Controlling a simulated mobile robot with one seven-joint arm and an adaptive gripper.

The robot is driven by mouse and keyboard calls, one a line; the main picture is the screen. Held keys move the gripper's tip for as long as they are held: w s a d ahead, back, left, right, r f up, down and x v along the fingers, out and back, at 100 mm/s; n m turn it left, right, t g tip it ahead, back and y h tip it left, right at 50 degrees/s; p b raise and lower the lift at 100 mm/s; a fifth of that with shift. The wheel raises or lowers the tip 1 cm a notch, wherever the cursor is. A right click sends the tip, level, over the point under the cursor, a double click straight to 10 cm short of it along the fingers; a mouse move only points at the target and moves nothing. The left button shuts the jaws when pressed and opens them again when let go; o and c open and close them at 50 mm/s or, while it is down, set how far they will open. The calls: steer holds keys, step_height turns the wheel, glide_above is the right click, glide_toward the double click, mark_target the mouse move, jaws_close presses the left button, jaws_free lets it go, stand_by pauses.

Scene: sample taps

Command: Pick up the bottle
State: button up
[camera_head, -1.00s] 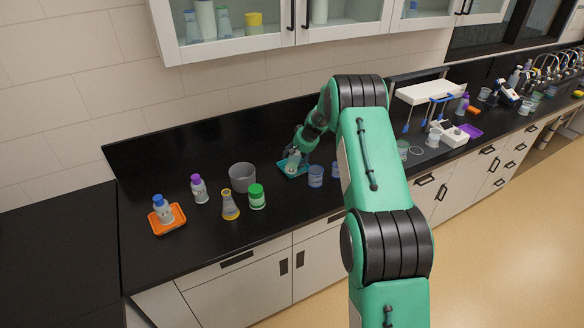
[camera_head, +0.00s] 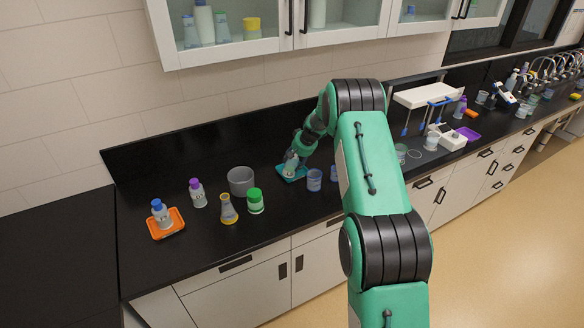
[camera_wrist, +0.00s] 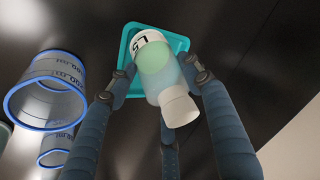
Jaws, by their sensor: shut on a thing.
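The bottle (camera_wrist: 160,75) is pale and translucent with a white cap and a white band marked "L5". In the wrist view it stands between the dark fingers of my gripper (camera_wrist: 155,90), which is shut on it. Behind it is a teal tray (camera_wrist: 179,42); I cannot tell whether the bottle still touches it. In the head view the bottle (camera_head: 290,168) is small and partly hidden by my gripper (camera_head: 292,158), over the teal tray (camera_head: 286,177) on the black counter.
Blue-rimmed beakers (camera_wrist: 45,88) stand close beside the tray. A grey pot (camera_head: 241,181), a green-capped jar (camera_head: 255,201), a yellow flask (camera_head: 228,209) and a purple-capped bottle (camera_head: 197,194) stand to the left. An orange tray (camera_head: 166,224) holds a blue-capped bottle. Cabinets (camera_head: 230,35) hang above.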

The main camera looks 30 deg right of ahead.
steer(key=shift+r, duration=0.8)
step_height(320, 180, up, 2)
steer(key=shift+r, duration=0.15)
steer(key=s+a, duration=0.2)
steer(key=s, duration=0.5)
steer(key=s+a+r+b, duration=0.1)
steer(key=s+a, duration=0.2)
steer(key=s, duration=0.5)
steer(key=shift+s, duration=0.1)
steer(key=shift+f, duration=0.1)
steer(key=shift+w+d+m+h+b, duration=0.2)
steer(key=shift+w+h+b, duration=0.3)
steer(key=shift+h+b, duration=0.4)
steer(key=shift+w+d+m+h+b, duration=0.1)
steer(key=shift+w+d+h+b, duration=0.1)
steer(key=shift+w+h+b, duration=0.5)
